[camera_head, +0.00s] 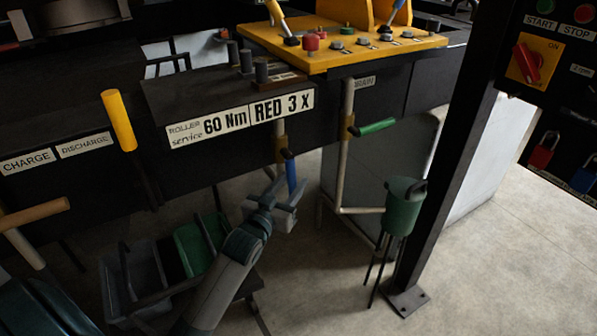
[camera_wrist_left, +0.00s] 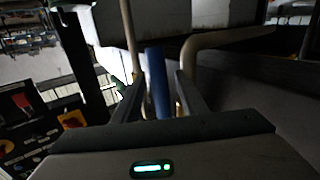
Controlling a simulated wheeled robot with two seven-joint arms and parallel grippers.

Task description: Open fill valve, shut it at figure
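A blue lever handle (camera_head: 291,176) hangs down from a pipe valve under the front of the dark bench; its label is not visible. My left gripper (camera_head: 284,200) is at the lower part of this handle, with its fingers apart. In the left wrist view the blue handle (camera_wrist_left: 156,80) stands between the two open fingers, with a small gap visible on each side. A second lever with a green handle (camera_head: 377,127) sticks out sideways from the pipe under a partly hidden label ending in "RAIN". No level gauge or figure for filling can be made out. My right gripper is not in view.
A green pot (camera_head: 404,206) on thin legs stands beside a dark post (camera_head: 440,170). A yellow handle (camera_head: 118,120) rises near the CHARGE and DISCHARGE labels. A red switch (camera_head: 527,65) is at upper right.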

